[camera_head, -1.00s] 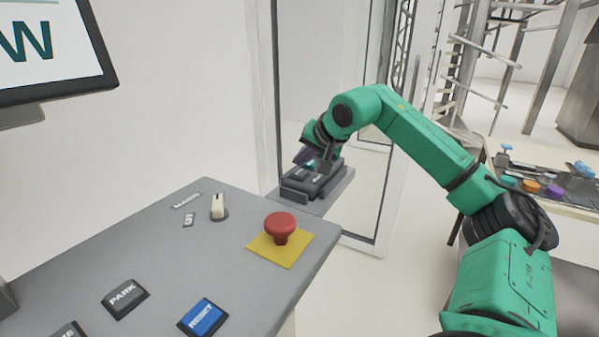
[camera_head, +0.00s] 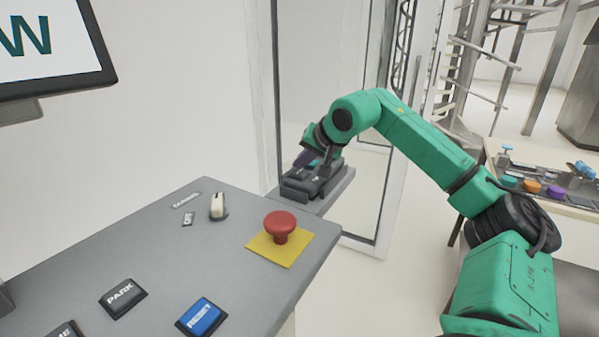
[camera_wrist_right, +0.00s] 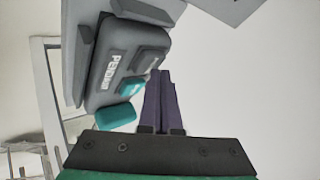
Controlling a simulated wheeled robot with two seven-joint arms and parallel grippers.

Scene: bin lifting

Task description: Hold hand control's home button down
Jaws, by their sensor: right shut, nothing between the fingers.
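The hand control (camera_head: 318,183) is a dark grey box on a grey shelf beyond the console. In the right wrist view the hand control (camera_wrist_right: 108,75) shows a label, a teal button (camera_wrist_right: 131,83) and a dark button (camera_wrist_right: 150,62). Which one is the home button I cannot read. My right gripper (camera_head: 304,158) is over the hand control in the head view. Its purple fingers (camera_wrist_right: 163,73) are shut and empty, with the tips beside the dark button. Whether they touch it I cannot tell. My left gripper is out of view.
The grey console (camera_head: 150,235) carries a red mushroom button (camera_head: 281,224) on a yellow plate, a blue RESET button (camera_head: 202,315), a PARK button (camera_head: 123,297) and a white switch (camera_head: 218,206). A screen (camera_head: 50,50) hangs upper left. A door frame stands behind the shelf.

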